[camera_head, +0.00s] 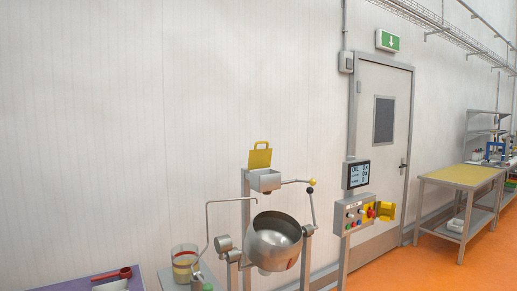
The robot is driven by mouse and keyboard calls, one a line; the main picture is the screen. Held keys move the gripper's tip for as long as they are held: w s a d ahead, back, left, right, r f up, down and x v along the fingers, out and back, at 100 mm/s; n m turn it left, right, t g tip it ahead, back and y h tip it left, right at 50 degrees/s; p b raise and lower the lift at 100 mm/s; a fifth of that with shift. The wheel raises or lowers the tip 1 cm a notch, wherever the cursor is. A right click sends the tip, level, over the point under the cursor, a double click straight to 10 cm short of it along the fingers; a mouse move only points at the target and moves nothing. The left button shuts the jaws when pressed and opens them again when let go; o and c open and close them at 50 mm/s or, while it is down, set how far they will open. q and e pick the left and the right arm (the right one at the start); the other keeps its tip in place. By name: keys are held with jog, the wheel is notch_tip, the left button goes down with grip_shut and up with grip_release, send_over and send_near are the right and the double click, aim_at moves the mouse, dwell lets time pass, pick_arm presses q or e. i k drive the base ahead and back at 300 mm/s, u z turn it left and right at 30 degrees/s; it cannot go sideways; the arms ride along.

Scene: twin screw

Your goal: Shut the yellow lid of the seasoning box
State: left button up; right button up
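The seasoning box (265,181) is a small grey metal box on top of a frame, above a round metal kettle. Its yellow lid (260,157) stands upright and open at the back of the box, with a handle loop at its top. Neither of my grippers shows in the head view.
The metal kettle (273,241) hangs tilted below the box. A control panel (360,213) and screen (358,173) are further right. A bent pipe (208,222) rises at left.

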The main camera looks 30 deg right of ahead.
aim_at(260, 158)
jog(key=z, duration=2.45)
jog(key=i, duration=1.9)
jog(key=u, duration=2.5)
